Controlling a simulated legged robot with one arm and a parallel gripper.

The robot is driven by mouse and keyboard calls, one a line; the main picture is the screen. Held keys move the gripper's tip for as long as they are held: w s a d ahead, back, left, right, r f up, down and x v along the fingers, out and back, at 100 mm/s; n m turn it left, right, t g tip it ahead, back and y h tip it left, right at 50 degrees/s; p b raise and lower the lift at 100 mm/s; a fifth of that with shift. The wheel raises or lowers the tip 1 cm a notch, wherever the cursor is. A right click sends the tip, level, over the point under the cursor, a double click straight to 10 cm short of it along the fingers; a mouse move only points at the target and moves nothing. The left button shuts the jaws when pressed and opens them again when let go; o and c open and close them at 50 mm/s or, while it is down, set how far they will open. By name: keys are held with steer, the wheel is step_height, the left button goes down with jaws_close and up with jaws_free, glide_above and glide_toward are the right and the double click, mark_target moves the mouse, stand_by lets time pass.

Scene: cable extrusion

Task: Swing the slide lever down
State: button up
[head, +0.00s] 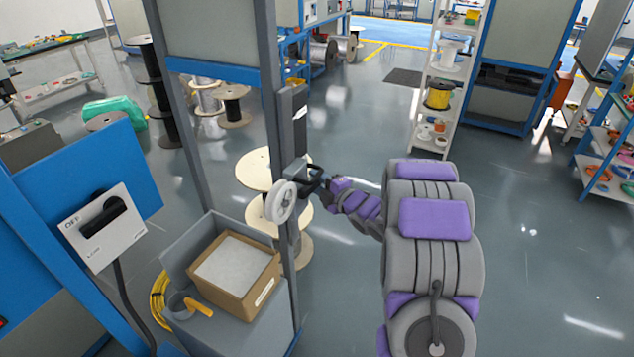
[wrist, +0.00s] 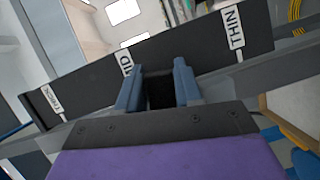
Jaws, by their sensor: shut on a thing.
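The slide lever is a small dark handle (head: 311,176) at the lower part of a black vertical plate (head: 293,118) on a grey post. My gripper (head: 318,184) reaches it from the right and is shut on it. In the wrist view, a dark block of the lever (wrist: 160,92) sits between the two blue-grey fingers. The plate (wrist: 200,52) crosses behind them, with labels THICK (wrist: 55,98), MID (wrist: 127,63) and THIN (wrist: 234,26). The fingers are close beside the MID label and partly cover it. The lever's far end is hidden.
A white round wheel (head: 281,202) is on the post just below the lever. A cardboard box (head: 235,275) stands on a grey cabinet at the lower left. Wooden spools (head: 255,168) stand behind the post. The floor to the right (head: 550,250) is clear.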

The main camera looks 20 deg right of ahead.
jaws_close()
steer(key=shift+p, duration=0.35)
steer(key=shift+a+f+m+p, duration=0.1)
steer(key=shift+f+m+p, duration=0.05)
steer(key=shift+m+p, duration=0.2)
steer(key=shift+s+f+m+g+p, duration=0.1)
steer(key=shift+f+m+g+p, duration=0.25)
steer(key=shift+f+g+p, duration=0.1)
steer(key=shift+r, duration=0.1)
steer(key=o, duration=0.8)
jaws_free()
steer(key=p+v, duration=0.2)
steer(key=v, duration=1.5)
steer(key=shift+s, duration=0.2)
